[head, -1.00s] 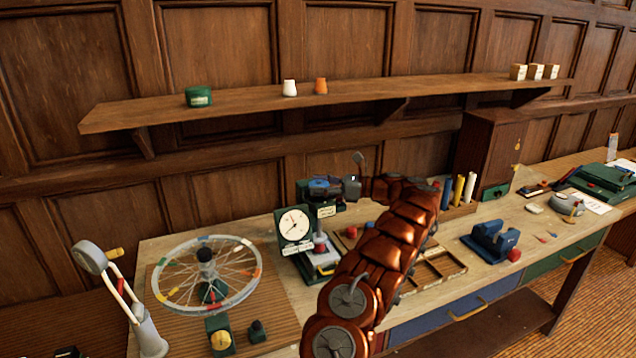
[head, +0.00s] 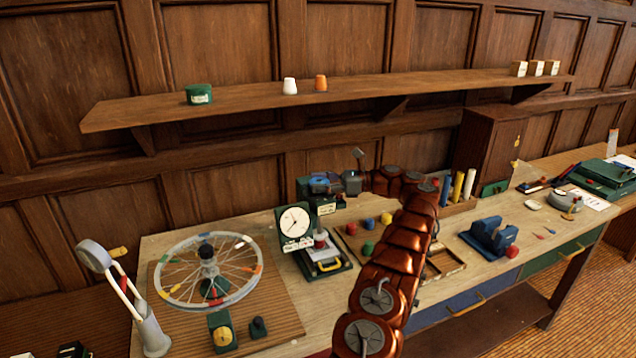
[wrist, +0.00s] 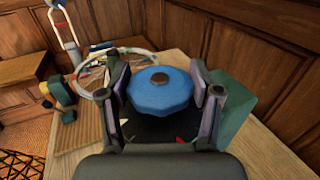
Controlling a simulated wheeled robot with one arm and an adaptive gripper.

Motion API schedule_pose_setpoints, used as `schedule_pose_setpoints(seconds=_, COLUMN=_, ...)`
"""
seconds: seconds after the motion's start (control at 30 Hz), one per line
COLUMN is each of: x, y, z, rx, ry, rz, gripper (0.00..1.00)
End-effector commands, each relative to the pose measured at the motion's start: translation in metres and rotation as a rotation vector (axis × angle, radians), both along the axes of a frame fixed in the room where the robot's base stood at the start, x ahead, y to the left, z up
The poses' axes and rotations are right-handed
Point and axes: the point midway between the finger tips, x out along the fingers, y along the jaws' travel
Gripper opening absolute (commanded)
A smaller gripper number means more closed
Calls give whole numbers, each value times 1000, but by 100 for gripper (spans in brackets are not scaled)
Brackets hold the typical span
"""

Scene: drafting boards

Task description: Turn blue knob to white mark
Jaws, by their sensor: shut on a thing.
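The device has a white round dial (head: 295,223) with a dark pointer.
A spoked wheel (head: 207,272) stands on a ribbed mat to the left. A blue tool (head: 490,238) is on the right. A wall shelf (head: 240,103) runs above.

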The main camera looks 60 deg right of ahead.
Motion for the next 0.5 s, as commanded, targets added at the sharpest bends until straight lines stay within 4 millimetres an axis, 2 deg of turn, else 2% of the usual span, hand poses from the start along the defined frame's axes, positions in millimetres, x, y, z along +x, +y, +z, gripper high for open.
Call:
schedule_pose_setpoints(seconds=0.43, x=0, y=-1, z=3, rx=-2, ry=-5, rz=-2, gripper=29)
schedule_pose_setpoints(seconds=0.47, x=0, y=-1, z=2, rx=-1, ry=-4, rz=-2, gripper=64)
schedule_pose_setpoints(seconds=0.5, x=0, y=-1, z=3, rx=-1, ry=-4, rz=-2, gripper=69)
